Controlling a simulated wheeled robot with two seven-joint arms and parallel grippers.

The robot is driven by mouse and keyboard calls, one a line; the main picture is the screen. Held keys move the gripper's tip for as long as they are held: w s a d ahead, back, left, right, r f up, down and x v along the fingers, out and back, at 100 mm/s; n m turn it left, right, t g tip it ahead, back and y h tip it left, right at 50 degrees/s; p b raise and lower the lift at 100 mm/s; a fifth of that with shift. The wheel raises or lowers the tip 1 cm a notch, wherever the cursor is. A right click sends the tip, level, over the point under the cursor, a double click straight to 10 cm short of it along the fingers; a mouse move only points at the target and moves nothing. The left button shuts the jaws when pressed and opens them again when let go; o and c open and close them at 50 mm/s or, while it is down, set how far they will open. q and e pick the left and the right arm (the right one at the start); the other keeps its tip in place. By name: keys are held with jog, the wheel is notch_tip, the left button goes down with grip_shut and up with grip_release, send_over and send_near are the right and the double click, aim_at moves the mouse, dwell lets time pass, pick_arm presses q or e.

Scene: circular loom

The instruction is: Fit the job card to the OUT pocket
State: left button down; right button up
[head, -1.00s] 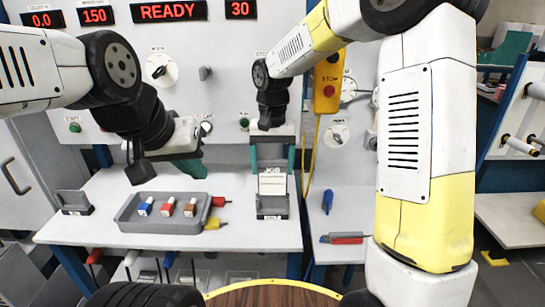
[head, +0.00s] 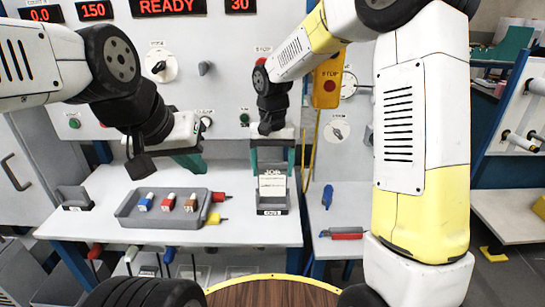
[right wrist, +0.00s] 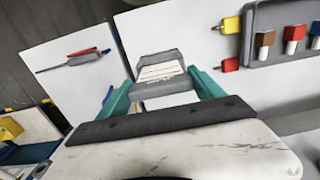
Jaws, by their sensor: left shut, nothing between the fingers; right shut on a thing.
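The white job card (head: 272,185), with JOB at its top, stands at the grey pocket (head: 272,206) at the right of the bench. Its lower edge is at the pocket; I cannot tell how deep it sits. The pocket's front label is too small to read surely. My right gripper (head: 272,160) is shut on the card from above, its teal fingers at the card's two sides. My left gripper (head: 190,162) is shut and empty above the tray's back edge.
A grey tray (head: 128,219) with several coloured blocks lies left of the pocket. Another small grey pocket (head: 75,204) stands at the far left. Red and yellow pieces (head: 216,218) lie between tray and pocket. A right side table holds a blue tool (head: 327,196) and a red one (head: 346,234).

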jog(key=shift+f, duration=1.35)
jog(key=o, duration=1.6)
notch_tip(320, 180, up, 8)
jog(key=shift+f, duration=0.1)
